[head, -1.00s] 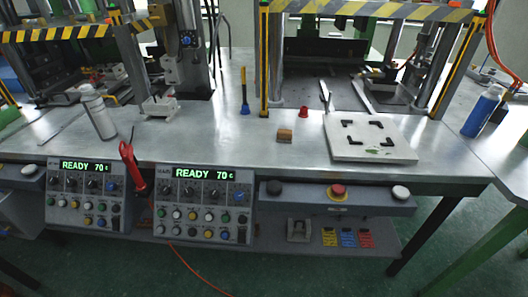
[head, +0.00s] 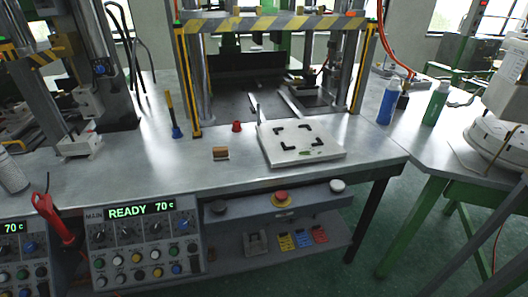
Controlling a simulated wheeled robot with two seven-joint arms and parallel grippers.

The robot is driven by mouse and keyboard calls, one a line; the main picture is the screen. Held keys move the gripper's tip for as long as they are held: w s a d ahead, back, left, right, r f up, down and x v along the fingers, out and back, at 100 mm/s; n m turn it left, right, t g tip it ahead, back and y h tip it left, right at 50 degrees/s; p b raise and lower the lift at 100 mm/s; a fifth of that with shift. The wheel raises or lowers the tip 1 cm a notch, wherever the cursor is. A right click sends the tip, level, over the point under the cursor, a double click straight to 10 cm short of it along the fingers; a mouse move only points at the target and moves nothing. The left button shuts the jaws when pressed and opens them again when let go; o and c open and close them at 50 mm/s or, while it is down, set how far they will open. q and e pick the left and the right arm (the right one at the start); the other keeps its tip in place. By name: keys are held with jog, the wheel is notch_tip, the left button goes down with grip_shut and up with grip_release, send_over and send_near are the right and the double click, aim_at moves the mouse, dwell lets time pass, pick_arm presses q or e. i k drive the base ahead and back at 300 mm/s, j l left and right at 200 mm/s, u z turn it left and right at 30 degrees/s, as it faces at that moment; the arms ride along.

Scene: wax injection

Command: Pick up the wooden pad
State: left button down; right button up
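A small brown block that looks like the wooden pad (head: 220,154) lies on the metal workbench (head: 120,172), near its front edge. It is left of a white square plate (head: 270,152) with black corner marks. Nothing covers the block, and it stands apart from the plate. Neither of my grippers shows in the head view.
A red cap (head: 237,127) stands behind the block. A blue-handled brush (head: 175,128) is to its left, beside the press frame (head: 187,85). A control panel (head: 145,245) and a red button (head: 281,197) sit below the front edge. Bottles (head: 388,103) stand at right.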

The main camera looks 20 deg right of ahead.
aim_at(219, 153)
jog(key=i+l+u, duration=0.3)
jog(key=u, duration=0.15)
jog(key=i+l+u, duration=0.2)
jog(key=l+u, duration=0.25)
